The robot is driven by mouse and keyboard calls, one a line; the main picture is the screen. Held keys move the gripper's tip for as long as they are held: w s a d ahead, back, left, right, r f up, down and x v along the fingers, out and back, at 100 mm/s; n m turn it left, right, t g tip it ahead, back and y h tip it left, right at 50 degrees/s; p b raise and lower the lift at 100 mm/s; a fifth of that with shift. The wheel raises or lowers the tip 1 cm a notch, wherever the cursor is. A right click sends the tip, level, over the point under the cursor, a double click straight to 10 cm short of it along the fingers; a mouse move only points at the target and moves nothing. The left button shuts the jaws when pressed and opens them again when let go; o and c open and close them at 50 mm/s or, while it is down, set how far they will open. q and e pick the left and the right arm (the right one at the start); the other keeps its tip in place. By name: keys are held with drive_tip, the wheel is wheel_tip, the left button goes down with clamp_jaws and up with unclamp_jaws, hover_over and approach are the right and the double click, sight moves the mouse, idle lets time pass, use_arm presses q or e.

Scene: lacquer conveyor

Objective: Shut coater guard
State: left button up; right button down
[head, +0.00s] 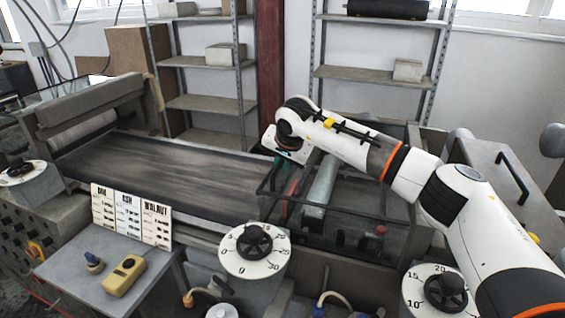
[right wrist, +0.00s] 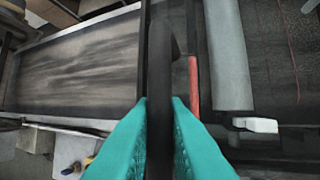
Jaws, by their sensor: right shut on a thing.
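The coater guard (head: 337,243) is a see-through cover with a thin dark frame, around the coater at the right end of the belt. Inside it are a pale roller (head: 320,187) and a red bar. My right gripper (head: 284,157) is at the guard's far left side, partly hidden behind my wrist. In the right wrist view, its teal fingers (right wrist: 159,112) are shut on a long dark bar (right wrist: 160,60), which looks like part of the guard. I cannot tell how far open the guard stands. My left gripper is not in view.
A dark conveyor belt (head: 165,178) runs to the left. In front are a dial (head: 253,251), a card with OAK, ASH and WALNUT columns (head: 131,215) and a side table with a yellow device (head: 124,276). A grey lidded housing (head: 495,178) stands at the right. Shelves line the back wall.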

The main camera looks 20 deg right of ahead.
drive_tip(key=shift+s+a+f, duration=0.1)
drive_tip(key=shift+s+f, duration=0.15)
drive_tip(key=shift+f, duration=0.5)
drive_tip(key=c, duration=1.5)
unclamp_jaws()
drive_tip(key=shift+c, duration=0.2)
drive_tip(key=shift+o, duration=0.4)
drive_tip(key=shift+a, duration=0.15)
drive_tip(key=shift+r+b, duration=0.3)
drive_tip(key=b+v, duration=0.3)
drive_tip(key=v, duration=0.9)
drive_tip(key=shift+w+r, duration=0.3)
drive_tip(key=shift+r, duration=0.05)
